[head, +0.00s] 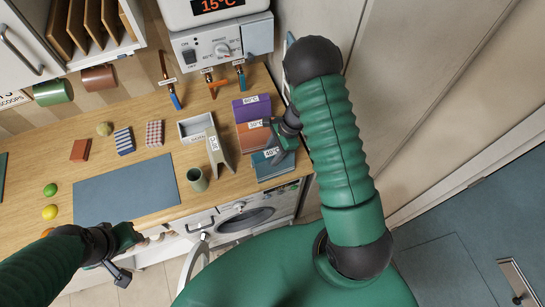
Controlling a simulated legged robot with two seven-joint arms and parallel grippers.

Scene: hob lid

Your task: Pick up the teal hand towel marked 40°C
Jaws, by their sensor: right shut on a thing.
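The teal hand towel (270,171) is folded, with a white 40°C label on it. It is at the right end of the wooden counter, the nearest of three folded towels in a row. My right gripper (285,146) comes down from above and is shut on its far right edge; the fingertips are partly hidden. I cannot tell whether the towel is clear of the counter. My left gripper (128,245) is over the counter's front edge, away from the towels; its jaw opening does not show clearly.
An orange-brown towel (250,138) and a purple towel (252,108) lie just beyond. A standing card (219,150), white tray (190,127) and green cup (197,180) are to the left. A blue-grey mat (125,190) covers the counter's middle. A tall panel borders the right.

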